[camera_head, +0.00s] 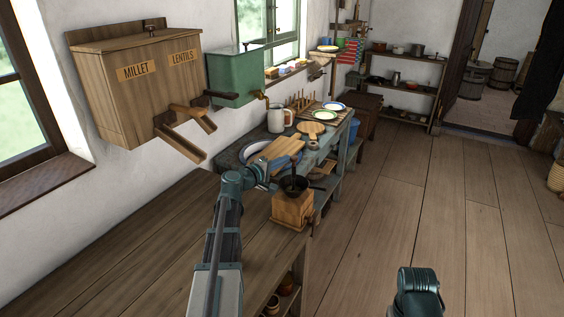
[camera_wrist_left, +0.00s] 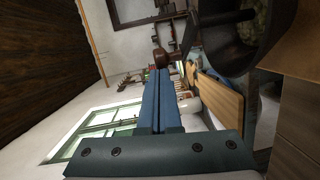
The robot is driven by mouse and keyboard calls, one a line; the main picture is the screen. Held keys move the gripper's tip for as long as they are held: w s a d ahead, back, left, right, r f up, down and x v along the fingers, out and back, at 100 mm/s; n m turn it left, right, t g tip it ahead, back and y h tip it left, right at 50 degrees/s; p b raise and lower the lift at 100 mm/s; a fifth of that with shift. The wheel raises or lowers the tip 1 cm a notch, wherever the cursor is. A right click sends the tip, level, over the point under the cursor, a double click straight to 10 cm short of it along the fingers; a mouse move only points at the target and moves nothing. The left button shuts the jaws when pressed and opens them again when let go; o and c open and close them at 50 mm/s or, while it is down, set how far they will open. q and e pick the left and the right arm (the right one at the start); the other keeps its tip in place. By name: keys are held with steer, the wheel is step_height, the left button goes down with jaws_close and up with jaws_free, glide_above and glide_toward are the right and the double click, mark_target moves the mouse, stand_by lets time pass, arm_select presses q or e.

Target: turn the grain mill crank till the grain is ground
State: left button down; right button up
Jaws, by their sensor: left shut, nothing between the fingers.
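The grain mill (camera_head: 292,208) is a wooden box with a dark metal bowl (camera_head: 293,186) on top, standing at the far end of the wooden counter. A dark crank arm (camera_wrist_left: 222,18) crosses over the bowl. Its brown knob (camera_wrist_left: 163,59) appears just beyond my fingertips; I cannot tell if they touch. My left gripper (camera_head: 267,172) is beside the mill; in its wrist view the blue fingers (camera_wrist_left: 158,78) are together and empty. My right gripper is out of view.
The wooden counter (camera_head: 130,250) is bare left of my arm. Behind the mill, a table holds a cutting board (camera_head: 285,149), a pale jug (camera_head: 276,120) and plates (camera_head: 333,106). A millet and lentils dispenser (camera_head: 140,85) hangs on the wall. The floor at right is open.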

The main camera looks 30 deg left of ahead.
mark_target(296, 159)
arm_select(q)
steer(key=w+m+g+h, duration=0.1)
steer(key=m+h, duration=0.1)
steer(key=h, duration=0.1)
steer(key=w+d+m+g+h, duration=0.1)
steer(key=m+g+h, duration=0.1)
steer(key=h, duration=0.1)
steer(key=w+m+g+h, duration=0.1)
steer(key=m+g+h, duration=0.1)
steer(key=m+h, duration=0.1)
steer(key=shift+w+d, duration=0.2)
steer(key=shift+d, duration=0.2)
steer(key=shift+s+d, duration=0.15)
steer(key=shift+d, duration=0.7)
steer(key=shift+w+m+g+h, duration=0.4)
steer(key=shift+g, duration=0.1)
steer(key=shift+s+d+m+g+h, duration=0.15)
steer(key=shift+d+m+g+h, duration=0.3)
steer(key=shift+d, duration=0.75)
steer(key=shift+d, duration=0.15)
